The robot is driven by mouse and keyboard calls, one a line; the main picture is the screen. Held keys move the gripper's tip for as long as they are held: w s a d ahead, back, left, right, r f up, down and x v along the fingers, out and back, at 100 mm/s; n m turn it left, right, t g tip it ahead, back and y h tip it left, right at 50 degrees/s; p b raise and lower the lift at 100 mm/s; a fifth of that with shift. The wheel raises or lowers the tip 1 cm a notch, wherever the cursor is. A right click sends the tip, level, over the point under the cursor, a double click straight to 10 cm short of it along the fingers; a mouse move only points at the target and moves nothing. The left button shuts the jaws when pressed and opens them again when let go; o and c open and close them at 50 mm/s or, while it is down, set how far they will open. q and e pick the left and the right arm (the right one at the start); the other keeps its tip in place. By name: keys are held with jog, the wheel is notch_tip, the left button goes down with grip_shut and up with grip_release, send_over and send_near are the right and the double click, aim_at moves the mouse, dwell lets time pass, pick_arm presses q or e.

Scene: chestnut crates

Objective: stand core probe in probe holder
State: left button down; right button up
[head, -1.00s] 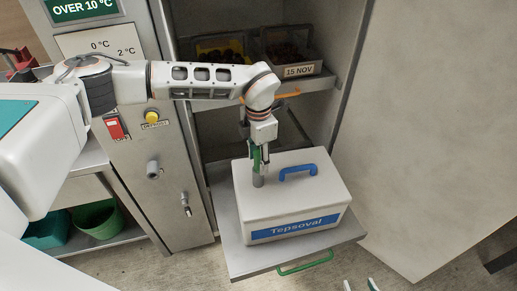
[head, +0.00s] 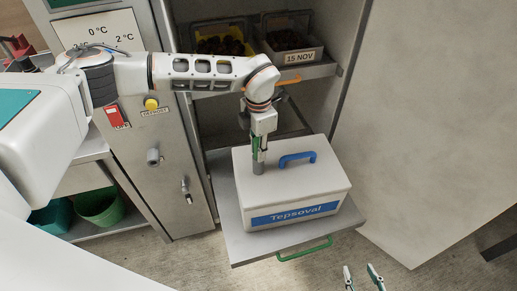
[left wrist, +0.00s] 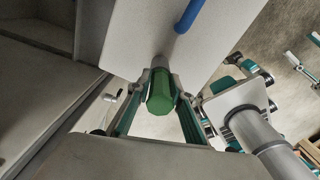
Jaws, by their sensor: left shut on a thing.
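The core probe (head: 257,147) has a green handle, which shows end-on in the left wrist view (left wrist: 160,96). My left gripper (head: 258,151) is shut on this handle, its fingers on either side. A short grey upright tube (head: 258,168), apparently the probe holder, is directly below the handle, at the left part of the white box (head: 322,178). The probe looks about upright. Its lower part is hidden, so I cannot tell how deep it is in the tube. My right gripper (head: 363,279) is open and empty at the bottom edge of the head view.
The white box, with blue handle (head: 297,158), stands on a pulled-out grey shelf (head: 238,239) with a green handle (head: 304,250). Two crates of chestnuts, one labelled "15 NOV" (head: 301,57), stand on the shelf above. Cabinet walls flank the opening. The floor in front is clear.

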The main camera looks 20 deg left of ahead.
pick_arm(q)
jog(key=shift+r+p, duration=0.45)
jog(key=shift+r, duration=0.15)
dwell(0.3)
jog(key=c, duration=2.4)
grip_release()
jog(key=shift+c, duration=0.2)
grip_shut()
jog(key=shift+r+p, duration=1.45)
jog(key=shift+r, duration=1.7)
